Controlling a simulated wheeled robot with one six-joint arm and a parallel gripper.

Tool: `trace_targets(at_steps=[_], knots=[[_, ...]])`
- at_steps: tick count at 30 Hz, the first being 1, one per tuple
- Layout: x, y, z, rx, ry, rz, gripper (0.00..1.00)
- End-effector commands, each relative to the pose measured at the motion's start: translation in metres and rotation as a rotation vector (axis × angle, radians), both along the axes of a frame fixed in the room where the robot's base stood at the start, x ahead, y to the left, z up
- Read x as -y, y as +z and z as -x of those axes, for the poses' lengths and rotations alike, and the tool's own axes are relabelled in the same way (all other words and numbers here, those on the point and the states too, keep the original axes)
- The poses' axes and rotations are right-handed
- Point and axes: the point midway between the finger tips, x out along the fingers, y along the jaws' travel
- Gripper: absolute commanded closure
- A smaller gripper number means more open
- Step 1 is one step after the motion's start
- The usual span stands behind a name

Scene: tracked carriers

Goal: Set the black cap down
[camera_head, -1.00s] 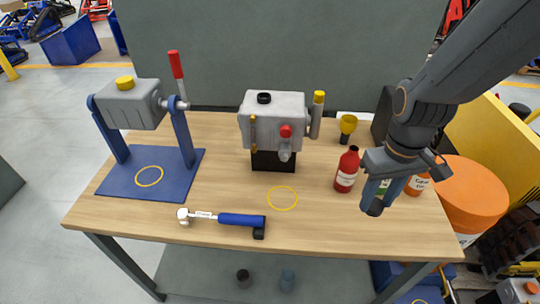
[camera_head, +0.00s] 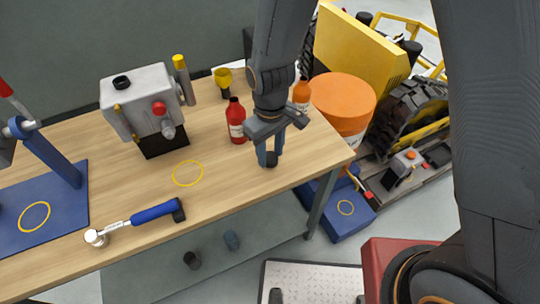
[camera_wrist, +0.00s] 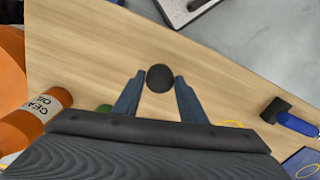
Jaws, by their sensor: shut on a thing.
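My gripper (camera_head: 268,154) is shut on the black cap (camera_head: 271,160), right of the red bottle near the table's right end. In the wrist view the round cap (camera_wrist: 160,78) sits between the two fingertips, with bare wood behind it. I cannot tell whether the cap touches the table (camera_head: 215,206) or hangs just above it. A yellow ring (camera_head: 188,173) is marked on the tabletop, left of my gripper and apart from the cap.
The red bottle (camera_head: 236,122) stands close beside my gripper. An orange bottle (camera_head: 301,94) is behind it. A grey machine (camera_head: 140,98) stands at the back.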

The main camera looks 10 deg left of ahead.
Motion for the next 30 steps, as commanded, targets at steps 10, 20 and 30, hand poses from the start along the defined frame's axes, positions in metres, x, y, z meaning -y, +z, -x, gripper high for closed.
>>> trace_targets(at_steps=[10,20,30], knots=[[0.0,-0.024,0.0,0.001,0.0,-0.001,0.84],[0.0,-0.026,0.0,0.0,0.0,0.0,0.57],[0.0,-0.026,0.0,0.0,0.0,0.0,0.43]])
